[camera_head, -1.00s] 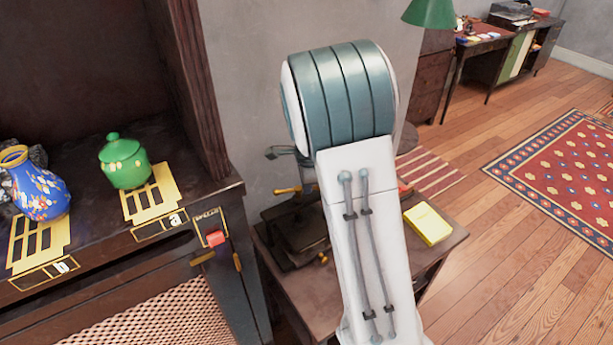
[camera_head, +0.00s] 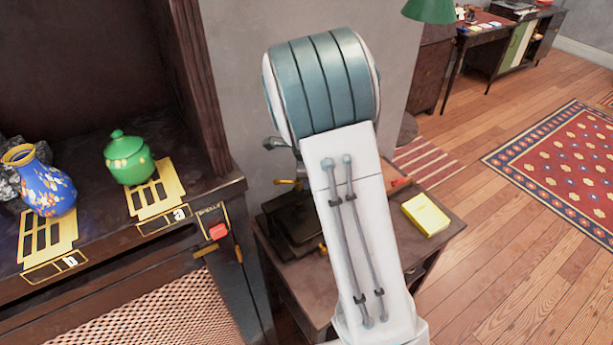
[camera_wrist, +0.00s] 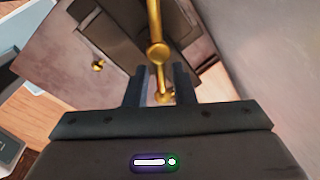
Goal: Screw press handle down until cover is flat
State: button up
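The dark press (camera_head: 292,222) stands on the small wooden table, partly hidden behind my white arm. Its brass handle (camera_head: 288,182) shows just left of the arm. In the wrist view the handle (camera_wrist: 158,52) is a brass bar with a round hub, above the dark press body (camera_wrist: 112,42). My gripper (camera_wrist: 160,88) is open. Its two dark fingers stand apart, with the lower brass end of the handle between them and visible gaps at the sides. The head view hides the gripper's fingers. I cannot tell how flat the cover lies.
A yellow book (camera_head: 426,214) lies on the small table (camera_head: 300,283) right of my arm. The cabinet at left holds a green pot (camera_head: 129,160), a blue vase (camera_head: 45,185) and a red button (camera_head: 218,231). A grey wall is close behind the press.

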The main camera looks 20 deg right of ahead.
jog(key=shift+o, duration=0.2)
notch_tip(320, 180, up, 14)
jog(key=s, duration=0.2)
jog(key=shift+s+a+f+b, duration=0.2)
jog(key=shift+s+a+b, duration=0.1)
jog(key=shift+s+a, duration=0.05)
dwell(0.3)
jog(key=s+n+t, duration=0.1)
jog(key=s+n, duration=2)
jog(key=s, duration=0.3)
jog(key=shift+s+a+r+y, duration=0.15)
jog(key=shift+a+r+y, duration=0.15)
jog(key=shift+a, duration=0.1)
dwell(3.5)
